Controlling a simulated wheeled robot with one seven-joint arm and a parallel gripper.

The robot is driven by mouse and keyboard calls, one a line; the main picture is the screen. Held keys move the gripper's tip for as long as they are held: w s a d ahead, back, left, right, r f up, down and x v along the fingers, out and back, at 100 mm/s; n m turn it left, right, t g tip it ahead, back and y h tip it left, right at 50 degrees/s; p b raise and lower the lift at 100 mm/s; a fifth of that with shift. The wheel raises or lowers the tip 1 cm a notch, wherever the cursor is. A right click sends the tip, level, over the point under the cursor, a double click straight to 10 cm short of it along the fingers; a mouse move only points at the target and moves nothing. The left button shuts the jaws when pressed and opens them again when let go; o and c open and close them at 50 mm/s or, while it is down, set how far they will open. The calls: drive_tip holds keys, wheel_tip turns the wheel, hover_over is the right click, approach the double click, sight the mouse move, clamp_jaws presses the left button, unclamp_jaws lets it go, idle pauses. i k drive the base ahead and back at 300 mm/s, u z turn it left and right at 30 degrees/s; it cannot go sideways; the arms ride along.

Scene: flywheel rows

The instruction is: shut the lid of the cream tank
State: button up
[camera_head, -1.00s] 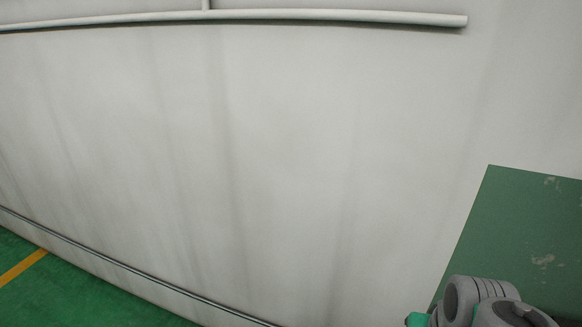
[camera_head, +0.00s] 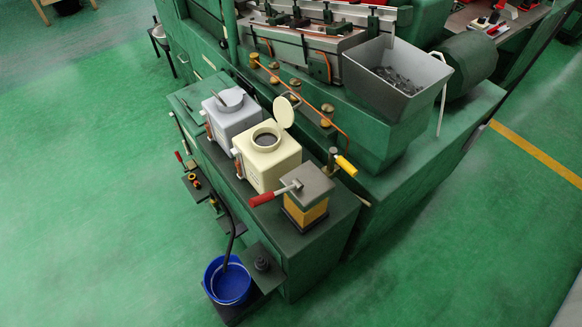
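The cream tank (camera_head: 265,160) stands on the green machine's side bench, between a grey tank and a yellow box. Its round lid (camera_head: 284,112) is raised, standing up at the back of the round neck. The opening (camera_head: 266,139) is uncovered and shows a dark inside. My gripper is not in view.
A yellow box with a dark top (camera_head: 307,192) and a red-handled lever (camera_head: 262,198) is close at the right front. A yellow-handled lever (camera_head: 345,165) stands behind it. A blue bucket (camera_head: 230,282) is below. Green floor is clear at left.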

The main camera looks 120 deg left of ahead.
sight(284, 114)
drive_tip(key=i, duration=0.25)
drive_tip(key=u, duration=3.85)
drive_tip(key=i, duration=0.4)
drive_tip(key=u, duration=1.9)
